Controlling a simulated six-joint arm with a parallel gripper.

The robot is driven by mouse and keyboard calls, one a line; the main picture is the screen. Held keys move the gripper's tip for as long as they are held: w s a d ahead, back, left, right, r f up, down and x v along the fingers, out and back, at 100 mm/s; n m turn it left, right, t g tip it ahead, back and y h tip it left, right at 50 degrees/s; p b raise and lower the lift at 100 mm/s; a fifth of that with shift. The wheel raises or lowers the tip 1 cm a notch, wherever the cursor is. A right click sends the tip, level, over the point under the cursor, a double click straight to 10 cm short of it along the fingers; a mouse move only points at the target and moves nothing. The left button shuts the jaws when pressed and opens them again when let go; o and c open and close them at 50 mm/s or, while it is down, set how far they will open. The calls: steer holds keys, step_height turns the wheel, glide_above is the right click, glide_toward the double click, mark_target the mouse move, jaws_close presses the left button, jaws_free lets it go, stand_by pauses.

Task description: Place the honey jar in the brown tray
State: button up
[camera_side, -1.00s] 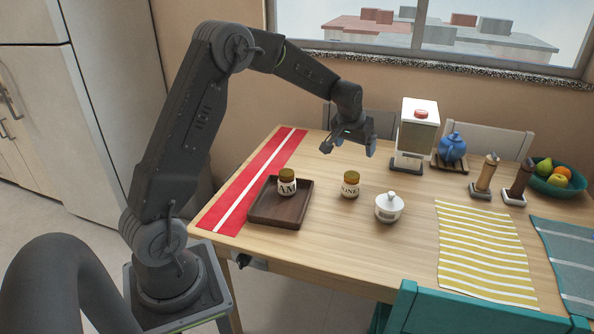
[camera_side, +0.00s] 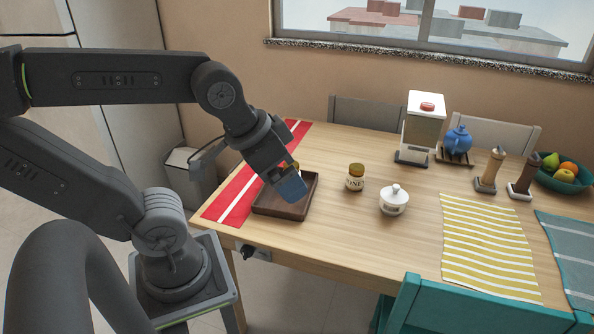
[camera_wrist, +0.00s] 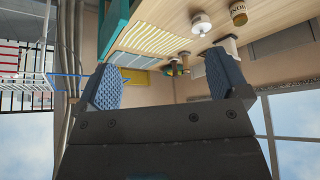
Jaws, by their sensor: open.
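The honey jar (camera_side: 355,178), with a tan lid and a label reading "ONE", stands upright on the table to the right of the brown tray (camera_side: 284,211). In the wrist view the honey jar (camera_wrist: 239,14) shows at the top edge, beyond my fingers. My gripper (camera_side: 290,187) is in front of or over the tray in the side view, and its height cannot be told. The wrist view shows my gripper (camera_wrist: 165,82) with its two blue pads wide apart and nothing between them.
A white lidded pot (camera_side: 394,200) stands right of the honey jar. Behind are a dispenser (camera_side: 421,128), a blue teapot (camera_side: 458,141), two mills and a fruit bowl (camera_side: 565,180). A red runner (camera_side: 231,199) lies at left. Table front is clear.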

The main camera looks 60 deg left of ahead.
steer(key=shift+w, duration=0.1)
stand_by(0.3)
steer(key=n+g+y, duration=0.2)
steer(key=n, duration=0.4)
glide_above(357, 167)
steer(key=s+d, duration=0.2)
steer(key=s, duration=0.2)
step_height(357, 167, down, 18)
steer(key=f, duration=0.1)
steer(key=x, duration=0.7)
steer(key=shift+w+f, duration=0.1)
steer(key=shift+w+x, duration=0.15)
steer(key=shift+x, duration=1.25)
steer(key=shift+w+x, duration=0.1)
steer(key=shift+x, duration=1.3)
steer(key=shift+a, duration=0.15)
